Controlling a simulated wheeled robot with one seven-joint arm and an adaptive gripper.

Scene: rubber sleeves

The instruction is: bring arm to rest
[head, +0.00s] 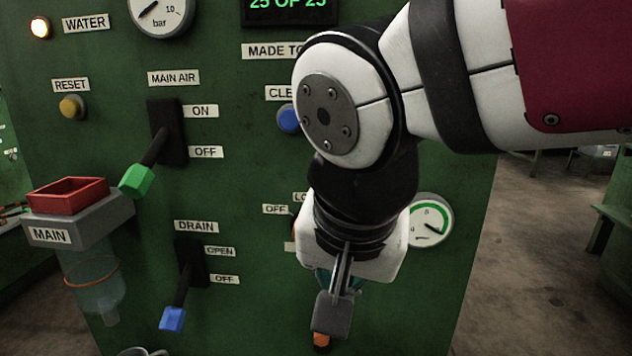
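My arm reaches in from the upper right in the head view, bent at a white and black joint, with its end pointing down in front of the green panel (250,205). My gripper (332,315) hangs low at the centre, seen from its back. One dark fingertip hides the other, so I cannot tell whether the fingers are apart. A small orange piece (321,341) shows just below the fingertip. I cannot tell whether the gripper touches it.
The main air lever (137,180) has a green knob and slants down. The drain lever (172,318) has a blue knob and points down. A red-rimmed hopper (68,195) juts out at left. Gauges (431,221) sit on the panel. Open floor (530,260) lies at right.

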